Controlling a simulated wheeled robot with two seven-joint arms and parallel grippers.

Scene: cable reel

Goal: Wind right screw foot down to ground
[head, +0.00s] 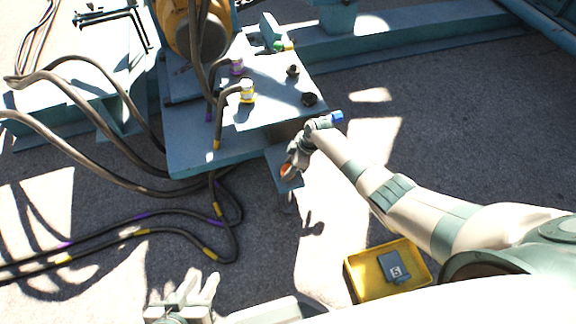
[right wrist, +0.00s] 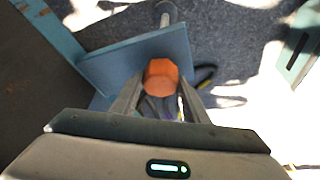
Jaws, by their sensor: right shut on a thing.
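The right screw foot has an orange hexagonal head (head: 287,170), which also shows in the right wrist view (right wrist: 162,77). It sits at a blue bracket plate (right wrist: 120,62) on the frame's near right corner. A grey rod end (right wrist: 166,13) shows beyond the plate. In the head view the foot's lower part is small, and I cannot tell whether it touches the ground. My right gripper (right wrist: 160,95) is shut on the orange head, with one finger on each side. My left gripper (head: 183,290) is at the bottom left of the head view, empty, with its fingers apart.
The blue frame deck (head: 190,150) carries cable connectors and dark knobs. Thick black cables (head: 110,180) loop over the ground at left. A yellow bin (head: 362,287) with a blue-grey block (head: 394,268) marked 5 stands below my right arm. The ground at right is open.

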